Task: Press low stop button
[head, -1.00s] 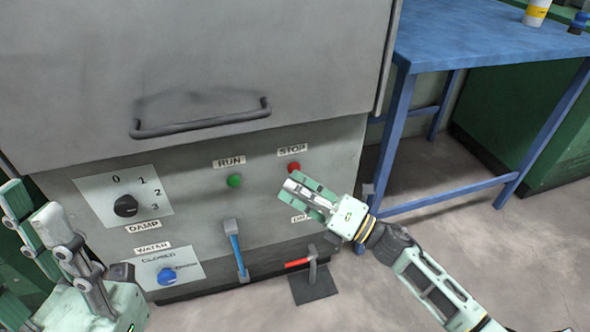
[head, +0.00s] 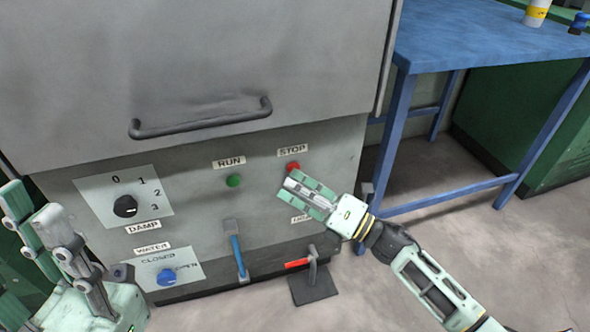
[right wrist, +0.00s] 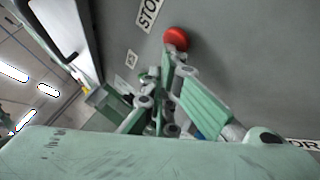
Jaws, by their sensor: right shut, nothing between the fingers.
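The red stop button (head: 293,167) sits on the grey machine front under the "STOP" label (head: 292,150). It also shows in the right wrist view (right wrist: 176,38), by the fingertips. My right gripper (head: 289,184) is shut and empty, just below the red button in the head view. In the right wrist view its fingertips (right wrist: 173,58) overlap the button's near edge; I cannot tell if they touch it. My left gripper (head: 33,207) is at the left edge, its two fingers apart, with nothing seen between them.
A green button (head: 234,181) under "RUN" is left of the red one. A black dial (head: 125,206), blue knob (head: 166,276), blue lever (head: 238,255) and red-handled pedal (head: 298,264) are nearby. A blue table (head: 480,40) stands to the right.

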